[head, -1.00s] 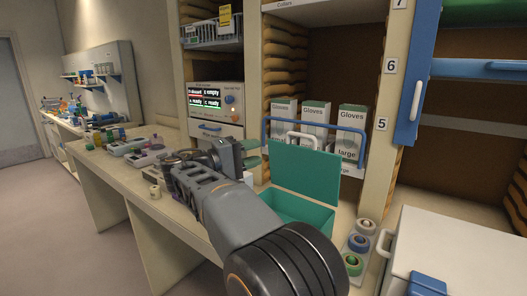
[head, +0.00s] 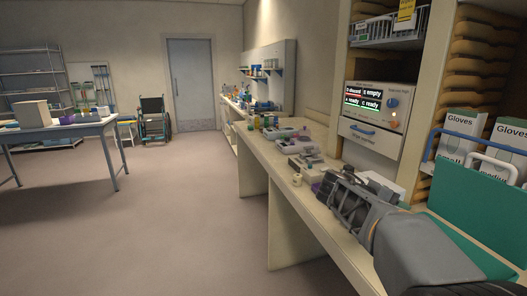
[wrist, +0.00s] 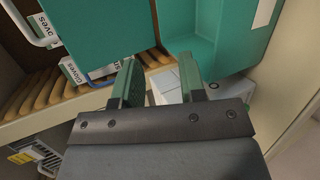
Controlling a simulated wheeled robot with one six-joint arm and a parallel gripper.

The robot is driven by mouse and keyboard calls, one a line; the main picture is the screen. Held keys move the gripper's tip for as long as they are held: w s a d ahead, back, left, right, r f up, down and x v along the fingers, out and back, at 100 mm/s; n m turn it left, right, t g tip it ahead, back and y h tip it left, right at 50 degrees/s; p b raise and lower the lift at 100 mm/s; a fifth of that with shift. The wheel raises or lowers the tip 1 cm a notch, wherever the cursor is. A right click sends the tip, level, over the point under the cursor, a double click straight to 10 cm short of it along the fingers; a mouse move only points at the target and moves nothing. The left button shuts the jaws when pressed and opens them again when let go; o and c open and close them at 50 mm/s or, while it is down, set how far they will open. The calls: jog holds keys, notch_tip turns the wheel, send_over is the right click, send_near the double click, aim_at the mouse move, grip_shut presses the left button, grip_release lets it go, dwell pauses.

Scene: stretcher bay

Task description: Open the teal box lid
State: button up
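The teal box (head: 452,244) stands on the counter at the right edge of the head view, partly hidden behind my arm. Its lid (head: 482,224) stands up, raised clear of the box. In the wrist view the lid (wrist: 100,28) fills the upper left and the box (wrist: 228,38) is at upper right. My gripper (wrist: 160,84) is open, with its two fingers apart and nothing between them. It is close to the box and lid; I cannot tell whether it touches them. In the head view my gripper (head: 332,188) is over the counter, left of the box.
Glove boxes (head: 460,140) stand on the shelf behind the lid, with a blue rail in front. A drawer unit with a display (head: 372,112) sits behind the counter (head: 283,182). Small items line the counter further left. The floor (head: 170,220) at left is open.

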jog(key=s+a+f+t+y+p, duration=0.1)
jog(key=s+a+f+y+p, duration=0.2)
jog(key=s+a+y, duration=0.3)
jog(key=s+a+f+m+t+y+p, duration=0.1)
jog(key=s+a+f+y+p, duration=0.3)
jog(key=a, duration=0.6)
jog(key=s+f+y, duration=0.1)
jog(key=s+y, duration=0.1)
jog(key=shift+s+a+f+t+y, duration=0.2)
jog(key=shift+s+f+t+y, duration=0.1)
jog(key=shift+s+t+y, duration=0.1)
jog(key=shift+s+a+r+m+t+y+p, duration=0.2)
jog(key=shift+s+r+p, duration=0.25)
jog(key=shift+r, duration=0.15)
jog(key=shift+s+a+r+m+t+y+p, duration=0.1)
jog(key=shift+s+a+r+m+p, duration=0.1)
jog(key=shift+s+r+p, duration=0.3)
jog(key=shift+c, duration=1.3)
jog(key=n+h+b, duration=0.3)
jog(key=h+b, duration=0.3)
jog(key=h, duration=1.1)
send_near(488, 161)
jog(key=shift+m, duration=0.3)
jog(key=p+x, duration=0.3)
jog(key=x, duration=0.9)
jog(key=shift+d, duration=0.2)
